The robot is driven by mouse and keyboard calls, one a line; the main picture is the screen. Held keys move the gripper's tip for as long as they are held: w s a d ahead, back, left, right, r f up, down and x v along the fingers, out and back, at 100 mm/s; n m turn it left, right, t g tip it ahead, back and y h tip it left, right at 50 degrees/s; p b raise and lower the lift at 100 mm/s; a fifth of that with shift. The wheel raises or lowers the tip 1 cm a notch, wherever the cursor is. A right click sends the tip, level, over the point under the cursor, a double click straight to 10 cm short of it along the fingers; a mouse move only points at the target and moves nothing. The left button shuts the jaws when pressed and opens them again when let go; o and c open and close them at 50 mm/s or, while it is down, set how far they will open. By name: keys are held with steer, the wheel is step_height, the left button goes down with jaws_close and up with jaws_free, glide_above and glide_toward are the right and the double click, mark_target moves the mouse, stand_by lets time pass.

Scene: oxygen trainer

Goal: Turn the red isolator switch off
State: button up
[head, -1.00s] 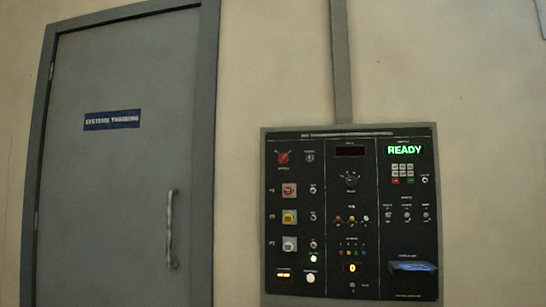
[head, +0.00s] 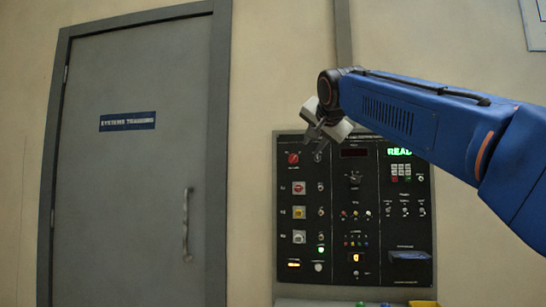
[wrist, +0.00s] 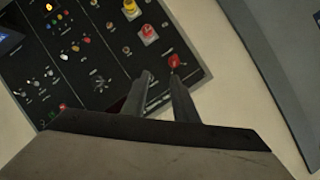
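The red isolator switch (head: 293,158) is a round red knob at the upper left of the black control panel (head: 375,262). In the wrist view the red switch (wrist: 174,61) shows just beyond the tip of the right-hand finger. My gripper (head: 312,131) is in front of the panel's upper left, to the right of the knob in the head view. In the wrist view my gripper (wrist: 161,75) has its two fingers apart with nothing between them. I cannot tell how far the fingertips are from the panel.
A red button on a pale plate (head: 299,188) sits below the switch, with a yellow one (head: 299,212) under it. A small toggle (head: 320,187) is to their right. A grey door (head: 135,200) stands left of the panel. Bare wall lies between them.

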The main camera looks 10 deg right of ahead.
step_height(320, 180, up, 2)
steer(key=a, duration=0.2)
glide_toward(294, 158)
steer(key=x, duration=0.7)
steer(key=shift+w+f, duration=0.1)
steer(key=shift+w, duration=0.25)
steer(key=shift+c, duration=0.2)
jaws_close()
